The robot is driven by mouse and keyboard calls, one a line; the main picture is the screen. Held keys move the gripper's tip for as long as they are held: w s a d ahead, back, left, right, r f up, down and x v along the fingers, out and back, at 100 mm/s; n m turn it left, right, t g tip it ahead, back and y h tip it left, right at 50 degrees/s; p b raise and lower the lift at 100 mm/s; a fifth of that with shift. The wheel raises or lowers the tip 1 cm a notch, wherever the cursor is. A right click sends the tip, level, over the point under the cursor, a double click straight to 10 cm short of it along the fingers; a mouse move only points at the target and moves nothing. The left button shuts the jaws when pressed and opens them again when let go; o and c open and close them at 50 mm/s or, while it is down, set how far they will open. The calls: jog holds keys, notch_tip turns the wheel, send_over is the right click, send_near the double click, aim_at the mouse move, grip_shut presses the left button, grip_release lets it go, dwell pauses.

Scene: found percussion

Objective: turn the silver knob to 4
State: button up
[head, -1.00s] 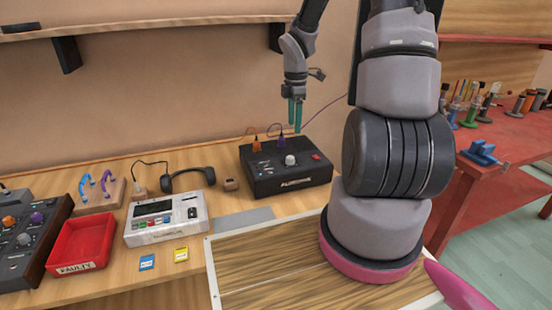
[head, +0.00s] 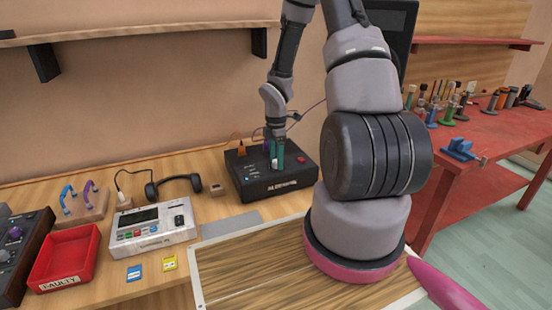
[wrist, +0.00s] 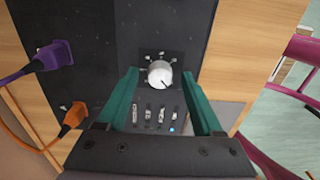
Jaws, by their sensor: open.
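The silver knob (wrist: 160,74) sits on the black box (wrist: 95,22), with marks around it and a dark pointer line on its face. The numbers by the marks are too small to read. In the wrist view my gripper (wrist: 162,82) is open, with one green finger on each side of the knob; I cannot tell whether they touch it.
Orange (wrist: 75,116) and purple (wrist: 48,58) plugs with cables stand at the box's back edge. Left of the box are a small brown block (head: 216,190), headphones (head: 174,186), a white device (head: 152,230) and a red tray (head: 66,254). A shelf (head: 130,34) is above.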

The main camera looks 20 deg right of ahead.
grip_shut()
